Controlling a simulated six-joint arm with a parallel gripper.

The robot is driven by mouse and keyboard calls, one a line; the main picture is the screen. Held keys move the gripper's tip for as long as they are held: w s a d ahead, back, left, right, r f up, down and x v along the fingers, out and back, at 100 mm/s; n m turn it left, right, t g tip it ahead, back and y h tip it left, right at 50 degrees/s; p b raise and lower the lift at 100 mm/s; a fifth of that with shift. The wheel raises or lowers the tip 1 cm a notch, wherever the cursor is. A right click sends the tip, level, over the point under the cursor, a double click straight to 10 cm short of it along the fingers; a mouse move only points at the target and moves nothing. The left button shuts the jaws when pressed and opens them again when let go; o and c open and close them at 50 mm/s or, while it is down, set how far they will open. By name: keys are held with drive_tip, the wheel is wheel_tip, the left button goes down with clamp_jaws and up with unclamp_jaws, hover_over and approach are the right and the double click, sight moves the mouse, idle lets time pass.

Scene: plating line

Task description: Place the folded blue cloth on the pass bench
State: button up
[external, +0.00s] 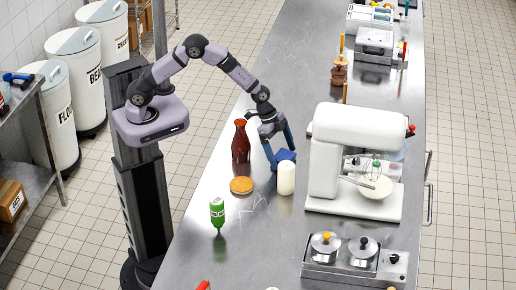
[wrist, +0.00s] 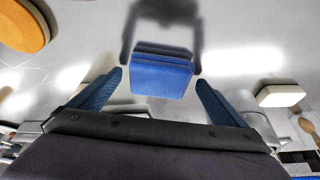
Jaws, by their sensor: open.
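The folded blue cloth (wrist: 162,76) lies flat on the steel bench in the wrist view, ahead of my gripper and centred between its fingers. In the external view the cloth (external: 286,155) shows as a small blue patch, partly hidden by a finger and the white cylinder. My gripper (wrist: 161,85) is open and empty, with one blue finger on each side of the near edge of the cloth. In the external view my gripper (external: 280,158) points down, low over the bench. I cannot tell whether the fingers touch the cloth.
The steel bench (external: 215,260) is long. A dark red bottle (external: 241,148), a tan round lid (external: 241,185) and a white cylinder (external: 286,178) stand close to my gripper.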

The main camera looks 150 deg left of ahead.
sight(282, 155)
drive_tip(key=shift+c, duration=0.7)
drive_tip(key=c, duration=1.1)
drive_tip(key=shift+r, duration=0.1)
wheel_tip(282, 155, up, 10)
drive_tip(key=b, duration=0.3)
